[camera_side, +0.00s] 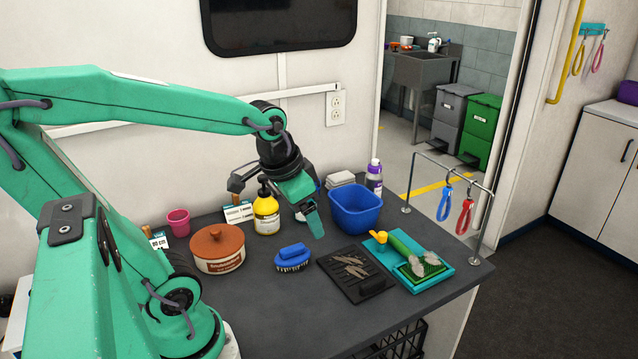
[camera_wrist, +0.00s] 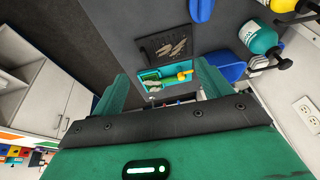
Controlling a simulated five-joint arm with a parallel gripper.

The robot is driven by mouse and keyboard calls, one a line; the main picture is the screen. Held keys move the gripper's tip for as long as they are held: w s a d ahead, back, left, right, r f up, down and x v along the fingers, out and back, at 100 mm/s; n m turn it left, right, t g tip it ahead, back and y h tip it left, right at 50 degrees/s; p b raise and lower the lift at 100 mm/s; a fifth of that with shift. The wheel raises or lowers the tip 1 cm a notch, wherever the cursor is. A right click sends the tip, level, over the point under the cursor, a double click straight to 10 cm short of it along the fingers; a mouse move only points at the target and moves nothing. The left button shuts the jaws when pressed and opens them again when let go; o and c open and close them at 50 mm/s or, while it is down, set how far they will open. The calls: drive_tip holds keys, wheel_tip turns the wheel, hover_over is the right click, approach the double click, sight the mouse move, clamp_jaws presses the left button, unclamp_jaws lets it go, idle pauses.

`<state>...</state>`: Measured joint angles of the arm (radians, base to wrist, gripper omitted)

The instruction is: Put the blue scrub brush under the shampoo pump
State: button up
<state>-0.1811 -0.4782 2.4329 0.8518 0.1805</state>
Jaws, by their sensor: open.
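The blue scrub brush (camera_side: 293,256) lies on the dark table, bristles down, in front of the yellow pump bottle; part of it shows at the top of the wrist view (camera_wrist: 201,8). The yellow bottle (camera_side: 266,214) has a black pump head and stands upright. A teal bottle with a black pump (camera_wrist: 262,38) shows in the wrist view; in the side view it is mostly hidden behind my gripper. I cannot read which bottle is shampoo. My gripper (camera_side: 316,222) is above the table, right of the brush and apart from it, open and empty in the wrist view (camera_wrist: 163,84).
A blue tub (camera_side: 353,212) stands just right of my gripper. A black tray (camera_side: 368,289) and a teal tray (camera_side: 438,279) with a green-handled brush lie in front. A lidded terracotta pot (camera_side: 218,256) and pink cup (camera_side: 178,222) stand left. A metal rail (camera_side: 452,165) edges the table's right.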

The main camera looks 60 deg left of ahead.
drive_tip(key=w+a+f+g, duration=0.2)
drive_tip(key=a+f, duration=0.4)
drive_tip(key=a, duration=0.1)
drive_tip(key=g, duration=0.2)
hover_over(286, 249)
drive_tip(key=shift+h, duration=0.3)
wheel_tip(286, 249, down, 6)
drive_tip(key=shift+s+a+f, duration=0.1)
drive_tip(key=shift+f, duration=1.25)
drive_tip(key=shift+f, duration=0.15)
drive_tip(key=shift+f, duration=2.45)
drive_tip(key=c, duration=1.2)
